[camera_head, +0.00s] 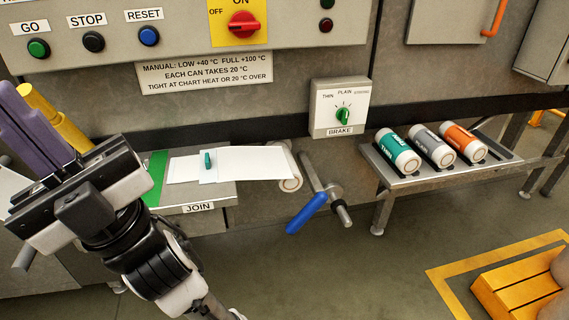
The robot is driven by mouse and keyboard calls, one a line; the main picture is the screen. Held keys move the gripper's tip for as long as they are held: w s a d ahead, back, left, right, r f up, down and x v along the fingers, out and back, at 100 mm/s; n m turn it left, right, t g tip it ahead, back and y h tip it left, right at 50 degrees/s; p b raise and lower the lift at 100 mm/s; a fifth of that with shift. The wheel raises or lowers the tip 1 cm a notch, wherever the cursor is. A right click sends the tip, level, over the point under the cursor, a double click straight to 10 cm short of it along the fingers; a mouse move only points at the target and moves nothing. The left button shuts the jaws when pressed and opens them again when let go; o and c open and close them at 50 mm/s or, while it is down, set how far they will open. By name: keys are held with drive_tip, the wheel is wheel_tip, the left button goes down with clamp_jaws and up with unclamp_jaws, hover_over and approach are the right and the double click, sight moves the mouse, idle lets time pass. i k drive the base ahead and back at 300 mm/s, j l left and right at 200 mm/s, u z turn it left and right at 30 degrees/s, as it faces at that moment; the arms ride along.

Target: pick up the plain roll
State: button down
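Three rolls with white ends lie side by side on a grey rack at the right. The leftmost is teal (397,151), the middle one is grey (433,146), and the rightmost is orange (464,142). The print on their labels is too small to read surely; the grey middle one appears to be the plain roll. My gripper (72,178) is at the far left, well away from the rolls and in front of the machine. Its fingers are not clear from this side, so its opening cannot be told. No roll shows in it.
Between gripper and rack are the JOIN table (215,190) with white sheet (255,163), a blue-handled crank (307,212) sticking out, and the brake box (339,107). Purple and yellow bars (57,118) stand by my gripper. A yellow pallet (518,282) lies lower right; the floor before the rack is clear.

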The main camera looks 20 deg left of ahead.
sight(286, 185)
drive_tip(key=i+l+u, duration=0.4)
drive_tip(key=l, duration=0.25)
drive_tip(key=l+u, duration=0.2)
drive_tip(key=i+l, duration=0.1)
drive_tip(key=i, duration=0.4)
